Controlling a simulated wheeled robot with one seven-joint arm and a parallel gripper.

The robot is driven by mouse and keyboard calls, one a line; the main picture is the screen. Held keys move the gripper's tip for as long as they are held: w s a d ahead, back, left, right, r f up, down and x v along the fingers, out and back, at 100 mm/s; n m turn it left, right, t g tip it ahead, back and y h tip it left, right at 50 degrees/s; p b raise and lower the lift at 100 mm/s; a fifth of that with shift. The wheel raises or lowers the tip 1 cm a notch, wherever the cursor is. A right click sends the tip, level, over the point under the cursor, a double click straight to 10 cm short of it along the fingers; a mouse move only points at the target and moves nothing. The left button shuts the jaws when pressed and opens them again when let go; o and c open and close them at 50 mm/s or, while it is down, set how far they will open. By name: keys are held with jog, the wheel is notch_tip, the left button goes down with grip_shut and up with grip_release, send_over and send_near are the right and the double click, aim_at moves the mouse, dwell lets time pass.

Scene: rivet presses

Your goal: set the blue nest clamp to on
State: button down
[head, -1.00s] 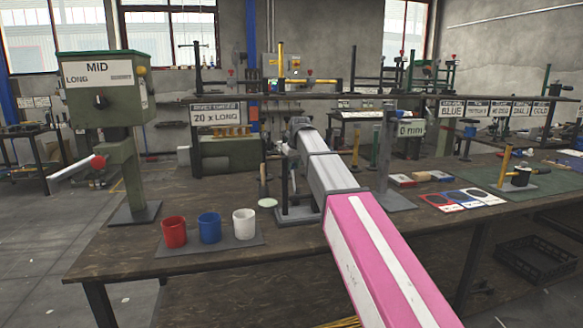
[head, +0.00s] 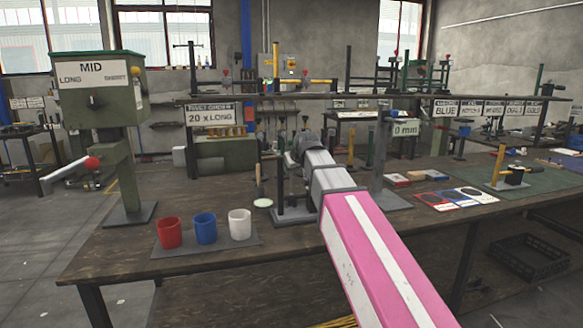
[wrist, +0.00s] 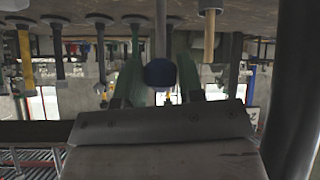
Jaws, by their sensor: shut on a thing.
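A blue ball knob (wrist: 160,73) on a thin rod, which I take for the lever of the blue nest clamp, sits in the middle of the wrist view. My gripper (wrist: 160,84) is shut on it, one finger on each side. The wrist view appears upside down, with the rod running to the picture's top. In the head view my pink and white arm reaches to a dark stand (head: 293,212) at the table's middle. My own wrist hides the fingers, the knob and most of the clamp there.
Red (head: 170,233), blue (head: 205,228) and white (head: 240,225) cups stand on a dark mat at the left front. A green press marked MID (head: 100,90) stands behind them. A post with a 0 mm sign (head: 406,128) is right of my wrist. A shelf (head: 330,97) spans the back.

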jog(key=shift+s+f, duration=0.2)
jog(key=shift+s, duration=0.05)
jog(key=c, duration=0.8)
grip_release()
jog(key=shift+r, duration=0.1)
jog(key=v, duration=1)
jog(key=shift+s+d+r, duration=0.15)
jog(key=shift+s+r, duration=0.05)
jog(key=shift+r, duration=0.05)
